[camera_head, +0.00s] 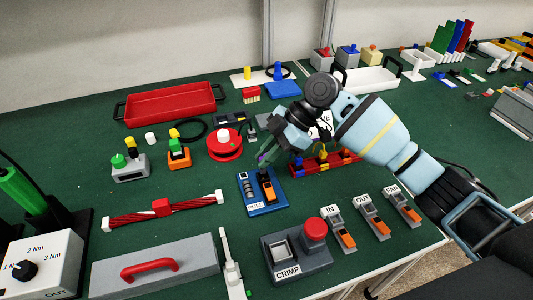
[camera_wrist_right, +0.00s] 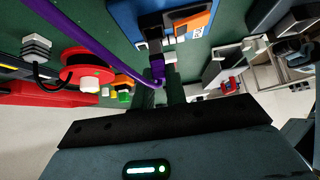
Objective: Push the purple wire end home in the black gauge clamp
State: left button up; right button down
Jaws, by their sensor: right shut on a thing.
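My right gripper (camera_head: 264,160) is shut on the purple wire (camera_wrist_right: 95,38), just behind the blue PULL gauge (camera_head: 262,208). In the wrist view the fingertips (camera_wrist_right: 160,95) pinch the wire near its end (camera_wrist_right: 158,72). The wire runs from there to the upper left. The black gauge clamp (camera_wrist_right: 151,33) is on the blue gauge beside an orange lever (camera_wrist_right: 190,22). The wire end points toward the clamp and appears close to it. I cannot tell whether it touches or enters it. My left gripper is not in view.
A red spool (camera_head: 224,147) stands left of my gripper, and a red rack (camera_head: 325,163) lies to its right. IN, OUT and a third lever clamp (camera_head: 369,218) sit at the right front. The CRIMP press (camera_head: 297,258) stands in front. Green mat is bare between these.

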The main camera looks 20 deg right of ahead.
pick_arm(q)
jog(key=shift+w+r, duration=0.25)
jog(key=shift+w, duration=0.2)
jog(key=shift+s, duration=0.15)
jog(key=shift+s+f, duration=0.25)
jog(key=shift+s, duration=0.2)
pick_arm(e)
jog(key=shift+f, duration=0.4)
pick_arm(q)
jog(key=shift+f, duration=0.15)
pick_arm(e)
jog(key=shift+f, duration=0.35)
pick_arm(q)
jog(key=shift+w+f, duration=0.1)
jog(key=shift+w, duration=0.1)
pick_arm(e)
jog(key=shift+f, duration=0.35)
pick_arm(q)
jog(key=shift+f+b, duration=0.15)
jog(key=shift+b, duration=0.2)
pick_arm(e)
jog(key=shift+f, duration=0.25)
jog(key=c, duration=1.4)
grip_release()
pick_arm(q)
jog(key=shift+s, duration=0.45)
pick_arm(e)
jog(key=shift+o, duration=0.3)
